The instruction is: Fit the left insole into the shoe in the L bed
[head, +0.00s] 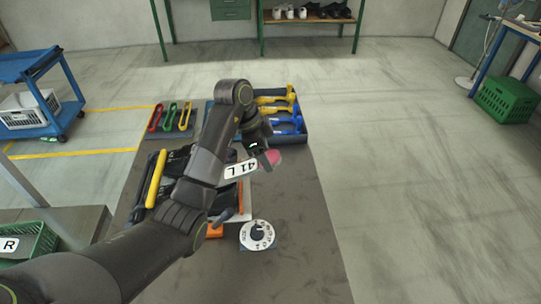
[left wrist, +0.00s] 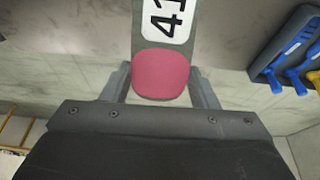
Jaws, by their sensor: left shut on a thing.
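The insole (head: 240,168) is a flat strip with a white label reading 41 L and a pink pad at one end. My left gripper (head: 264,157) is shut on it near the pink end and holds it over the workbench. In the left wrist view the insole (left wrist: 160,77) shows its pink pad between the two fingers, with the labelled part reaching away past the top edge. My left arm covers much of the bench's middle. I cannot make out the L bed or its shoe. My right gripper is not in view.
A tray (head: 304,133) of yellow- and blue-handled tools stands at the bench's back. Red, green and yellow loop-shaped tools (head: 170,117) lie back left. A yellow bar (head: 156,179) lies left of my arm. A white numbered dial (head: 257,235) sits in front. The bench's right side is clear.

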